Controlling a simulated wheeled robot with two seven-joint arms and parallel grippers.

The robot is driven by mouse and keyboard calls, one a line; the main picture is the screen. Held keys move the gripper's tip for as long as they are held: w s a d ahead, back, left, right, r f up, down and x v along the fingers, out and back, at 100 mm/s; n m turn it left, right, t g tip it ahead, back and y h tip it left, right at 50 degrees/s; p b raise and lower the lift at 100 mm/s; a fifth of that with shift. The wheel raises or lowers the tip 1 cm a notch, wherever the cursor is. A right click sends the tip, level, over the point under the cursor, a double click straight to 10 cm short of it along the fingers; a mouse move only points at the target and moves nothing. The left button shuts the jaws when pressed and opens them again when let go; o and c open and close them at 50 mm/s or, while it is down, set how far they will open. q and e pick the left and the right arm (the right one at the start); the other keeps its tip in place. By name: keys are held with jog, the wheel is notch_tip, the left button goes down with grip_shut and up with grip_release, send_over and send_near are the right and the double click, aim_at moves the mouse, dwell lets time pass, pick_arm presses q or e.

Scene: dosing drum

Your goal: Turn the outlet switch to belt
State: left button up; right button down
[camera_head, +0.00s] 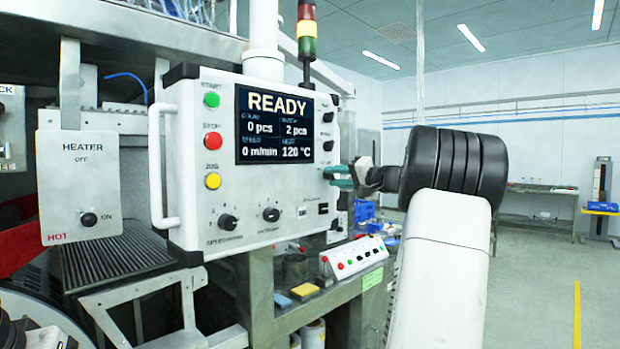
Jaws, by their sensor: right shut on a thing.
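The control panel (215,190) is a pale box with a lit screen (276,125) reading READY. Dark switches sit in a column right of the screen, an upper one (328,117) and a lower one (328,146). Two black knobs, a left one (228,222) and a right one (271,214), sit below the screen. Their small labels are too blurred to read, so I cannot tell which is the outlet switch. My right gripper (338,177), with teal fingers, is at the panel's right edge, below the column. It is shut on a small switch there, mostly hidden by the fingers. My left gripper is not in view.
A heater box (80,187) marked HOT hangs at left. A white handle (160,165) stands out from the panel's left side. A small button box (354,257) sits below my right gripper. Open floor (535,285) lies at right.

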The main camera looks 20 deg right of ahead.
jog(key=c, duration=1.1)
grip_release()
jog(key=shift+o, duration=0.2)
jog(key=v, duration=0.8)
jog(key=shift+w+a+f, duration=0.1)
jog(key=shift+a, duration=0.05)
